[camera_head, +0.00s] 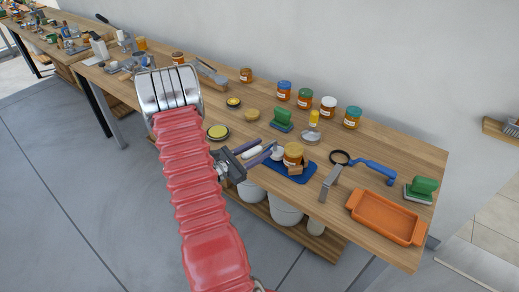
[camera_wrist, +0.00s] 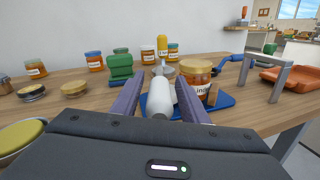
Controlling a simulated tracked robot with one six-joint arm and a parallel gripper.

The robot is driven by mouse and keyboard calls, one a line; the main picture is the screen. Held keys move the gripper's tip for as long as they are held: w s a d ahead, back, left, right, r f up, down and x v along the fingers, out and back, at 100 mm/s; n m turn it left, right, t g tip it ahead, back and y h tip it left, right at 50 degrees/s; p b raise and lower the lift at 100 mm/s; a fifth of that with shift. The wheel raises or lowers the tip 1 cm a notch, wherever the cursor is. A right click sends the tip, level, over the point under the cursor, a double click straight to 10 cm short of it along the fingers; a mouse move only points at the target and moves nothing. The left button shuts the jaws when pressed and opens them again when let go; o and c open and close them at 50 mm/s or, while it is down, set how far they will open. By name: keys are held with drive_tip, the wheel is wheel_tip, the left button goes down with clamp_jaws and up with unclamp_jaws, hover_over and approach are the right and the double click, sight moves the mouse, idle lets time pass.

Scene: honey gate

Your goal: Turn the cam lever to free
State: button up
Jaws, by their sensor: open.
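My gripper (camera_head: 266,151) reaches over the front edge of the wooden bench, its two purple fingers apart. In the wrist view, a white rounded handle (camera_wrist: 160,98) lies between the fingers of my gripper (camera_wrist: 160,80), with no clear contact. The handle (camera_head: 252,153) also shows between them in the head view. I cannot tell for sure that it is the cam lever; its far end and any pivot are hidden. A blue tray (camera_head: 297,177) lies just beyond, bearing a honey jar (camera_head: 293,154) with a tan block at its foot. The jar (camera_wrist: 197,76) stands right of the fingers in the wrist view.
A grey metal bracket (camera_head: 330,182), a blue-handled tool with a black ring (camera_head: 376,171) and an orange dish (camera_head: 386,218) lie to the right. A green-handled block (camera_head: 283,119) and several jars stand behind. White buckets (camera_head: 286,213) sit under the bench.

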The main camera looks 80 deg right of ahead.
drive_tip(key=shift+d, duration=0.1)
drive_tip(key=shift+s, duration=0.1)
clamp_jaws()
idle(0.4)
